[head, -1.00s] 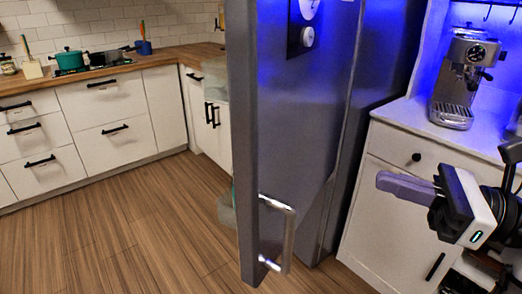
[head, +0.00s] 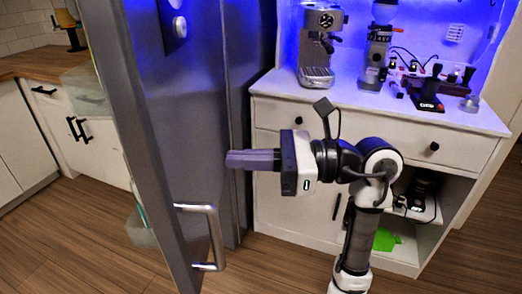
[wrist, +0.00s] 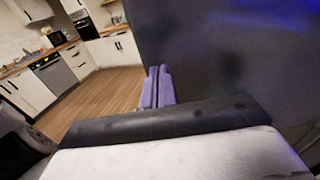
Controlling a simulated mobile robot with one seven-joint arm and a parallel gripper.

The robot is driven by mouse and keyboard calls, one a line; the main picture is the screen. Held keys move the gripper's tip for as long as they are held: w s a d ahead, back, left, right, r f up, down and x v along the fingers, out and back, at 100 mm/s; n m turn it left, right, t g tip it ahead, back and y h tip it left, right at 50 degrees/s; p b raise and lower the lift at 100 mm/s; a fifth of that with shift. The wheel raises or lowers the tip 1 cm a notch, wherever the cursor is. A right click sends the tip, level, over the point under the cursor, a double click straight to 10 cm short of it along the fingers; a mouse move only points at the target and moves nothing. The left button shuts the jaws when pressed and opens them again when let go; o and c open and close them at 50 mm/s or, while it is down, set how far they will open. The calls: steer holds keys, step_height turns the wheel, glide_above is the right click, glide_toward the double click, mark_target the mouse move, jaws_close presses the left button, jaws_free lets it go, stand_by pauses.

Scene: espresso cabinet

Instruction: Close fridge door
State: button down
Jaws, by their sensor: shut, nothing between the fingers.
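The fridge door (head: 170,110) is a tall grey panel standing open at the left of the head view, with its silver bar handle (head: 213,238) low on its front. The dark fridge body side lies behind it. My gripper (head: 232,159) is at the right of the door, its purple fingers together and pointing left toward the door face. In the wrist view the fingers (wrist: 158,86) are shut and empty, and the dark door panel (wrist: 225,55) fills the upper right. I cannot tell whether the fingertips touch the door.
A white espresso cabinet (head: 275,215) stands behind my arm, with an espresso machine (head: 317,48) and a grinder (head: 377,50) on top. Kitchen counters (wrist: 35,85) lie at the far left. Wooden floor (wrist: 108,92) is open between.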

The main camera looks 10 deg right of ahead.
mark_target(172, 158)
steer(key=p+x, duration=0.2)
steer(key=x, duration=0.5)
steer(key=shift+w+a, duration=0.1)
steer(key=shift+a, duration=0.15)
steer(key=shift+w+a, duration=0.1)
steer(key=shift+a, duration=0.35)
